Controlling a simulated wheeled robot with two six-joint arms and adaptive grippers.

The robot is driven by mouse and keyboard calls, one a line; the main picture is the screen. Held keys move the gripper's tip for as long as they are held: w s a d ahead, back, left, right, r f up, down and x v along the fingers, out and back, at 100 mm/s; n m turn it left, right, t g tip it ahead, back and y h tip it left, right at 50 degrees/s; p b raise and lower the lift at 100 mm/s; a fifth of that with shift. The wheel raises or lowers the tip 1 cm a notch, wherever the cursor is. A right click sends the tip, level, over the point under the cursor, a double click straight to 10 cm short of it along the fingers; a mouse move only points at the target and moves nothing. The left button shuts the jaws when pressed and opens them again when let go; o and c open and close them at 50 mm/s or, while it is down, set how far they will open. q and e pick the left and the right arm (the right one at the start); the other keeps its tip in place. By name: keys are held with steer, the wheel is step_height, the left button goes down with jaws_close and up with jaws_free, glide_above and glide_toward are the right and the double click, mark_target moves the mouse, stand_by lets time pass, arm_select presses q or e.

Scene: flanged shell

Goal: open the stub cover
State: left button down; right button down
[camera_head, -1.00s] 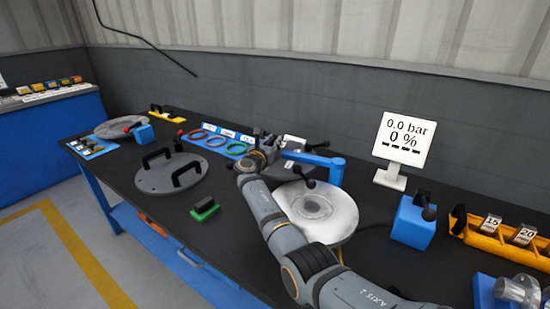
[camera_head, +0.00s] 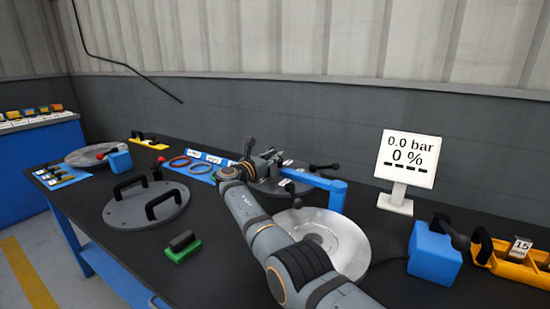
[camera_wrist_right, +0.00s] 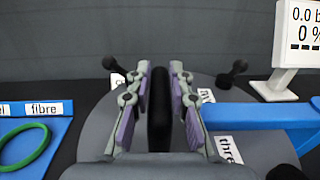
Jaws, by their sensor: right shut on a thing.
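The stub cover (camera_head: 290,186) is a round dark grey plate joined to a blue swing arm (camera_head: 325,184). It is swung aside, behind and left of the round silver stub flange (camera_head: 335,240), whose top shows uncovered. In the right wrist view the cover (camera_wrist_right: 95,140) lies under the fingers, with white labels and dark knobbed clamps at its rim. My right gripper (camera_head: 266,160) is shut on the cover's black upright handle; its fingers (camera_wrist_right: 160,80) sit on both sides of the handle (camera_wrist_right: 160,112). My left gripper is not in view.
A grey disc with two black handles (camera_head: 140,208) and a green-based brush (camera_head: 183,246) lie left of my arm. Coloured rings (camera_head: 180,161) lie on a blue board. A display (camera_head: 408,160) reading 0.0 bar, a blue block (camera_head: 434,252) and a yellow rack (camera_head: 510,262) stand right.

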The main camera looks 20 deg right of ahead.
steer(key=shift+f, duration=0.1)
steer(key=c, duration=1.2)
jaws_free()
step_height(320, 180, up, 10)
